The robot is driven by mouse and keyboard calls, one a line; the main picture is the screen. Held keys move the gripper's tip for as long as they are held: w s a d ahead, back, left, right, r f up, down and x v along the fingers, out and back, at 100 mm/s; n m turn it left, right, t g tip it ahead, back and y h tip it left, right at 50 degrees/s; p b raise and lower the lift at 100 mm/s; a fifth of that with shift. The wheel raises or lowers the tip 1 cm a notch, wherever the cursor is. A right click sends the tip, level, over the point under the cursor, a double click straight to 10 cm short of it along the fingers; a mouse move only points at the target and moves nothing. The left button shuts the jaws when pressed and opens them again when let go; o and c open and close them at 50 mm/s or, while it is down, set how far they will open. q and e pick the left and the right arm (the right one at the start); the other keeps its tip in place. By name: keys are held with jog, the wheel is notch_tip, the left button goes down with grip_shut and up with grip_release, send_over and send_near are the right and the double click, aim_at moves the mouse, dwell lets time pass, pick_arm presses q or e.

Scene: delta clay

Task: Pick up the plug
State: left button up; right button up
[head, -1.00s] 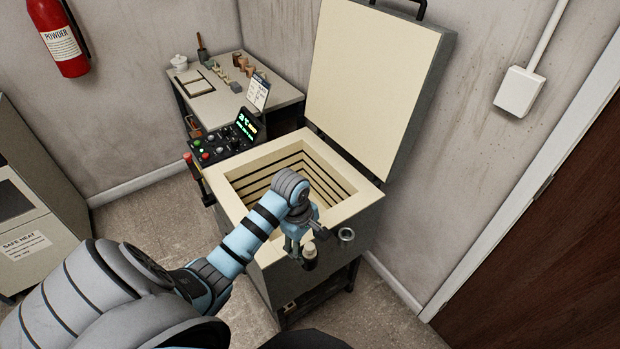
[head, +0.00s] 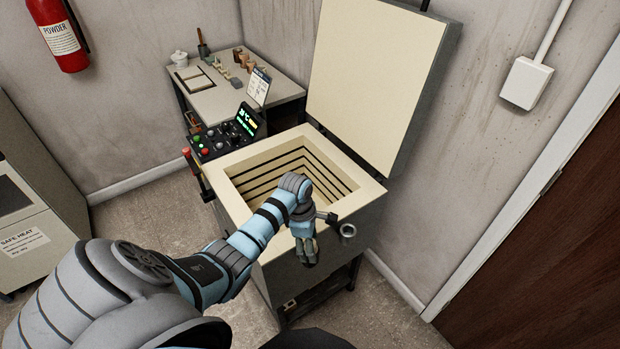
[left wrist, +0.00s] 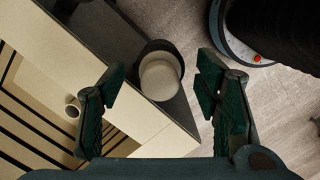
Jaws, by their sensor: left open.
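The plug (left wrist: 160,78) is a pale, round-topped piece in the left wrist view, with a dark round part around its upper side, beside the kiln's grey outer face. In the head view it is hidden behind my left gripper (head: 306,260). The gripper hangs just outside the front wall of the open kiln (head: 360,203). In the left wrist view the gripper (left wrist: 162,82) is open and empty, its fingers to either side of the plug in the picture. I see no contact. My right gripper is out of view.
The raised lid (head: 370,80) stands behind. A control panel (head: 225,138) sits on the kiln's left. A table (head: 215,105) with small items is at the back. Floor right of the kiln is clear.

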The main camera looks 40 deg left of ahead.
pick_arm(q)
jog(key=c, duration=1.2)
jog(key=shift+r, duration=0.1)
